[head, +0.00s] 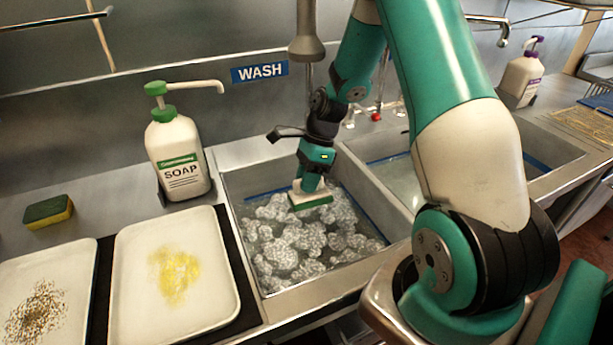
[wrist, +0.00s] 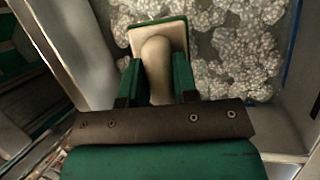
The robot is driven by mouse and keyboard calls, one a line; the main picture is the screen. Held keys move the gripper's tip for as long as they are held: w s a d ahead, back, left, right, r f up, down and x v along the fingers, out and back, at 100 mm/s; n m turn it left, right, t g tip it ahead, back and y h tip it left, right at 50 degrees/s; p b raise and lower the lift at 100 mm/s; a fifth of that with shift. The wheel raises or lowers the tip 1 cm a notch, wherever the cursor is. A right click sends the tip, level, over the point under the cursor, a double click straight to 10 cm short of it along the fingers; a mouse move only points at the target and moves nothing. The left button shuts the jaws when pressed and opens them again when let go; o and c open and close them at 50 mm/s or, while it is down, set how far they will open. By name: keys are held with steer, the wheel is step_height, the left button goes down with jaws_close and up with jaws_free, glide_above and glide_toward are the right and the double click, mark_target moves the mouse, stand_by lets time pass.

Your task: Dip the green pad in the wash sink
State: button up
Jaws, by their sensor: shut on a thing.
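My gripper (head: 313,180) is shut on the handle of the green pad (head: 311,200), which has a cream back and handle and a green face turned down. In the wrist view my gripper (wrist: 157,85) has its two green fingers on either side of the pale handle of the green pad (wrist: 160,40). The pad is over the wash sink (head: 232,190), below the WASH sign (head: 259,72). The sink is full of grey-white foam (head: 300,240). The pad is at or just above the foam; I cannot tell whether they touch.
A soap bottle (head: 177,155) stands left of the sink. Two trays, one with a yellow smear (head: 135,235) and one with brown specks (head: 70,265), lie at the left, with a sponge (head: 48,211) behind. A second sink (head: 400,175) is to the right.

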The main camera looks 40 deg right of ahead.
step_height(320, 180, down, 13)
steer(key=b, duration=0.5)
steer(key=shift+b, duration=0.35)
steer(key=shift+r, duration=0.15)
stand_by(0.7)
step_height(320, 180, up, 20)
steer(key=p, duration=1.8)
steer(key=shift+r+p, duration=0.15)
steer(key=shift+p, duration=0.2)
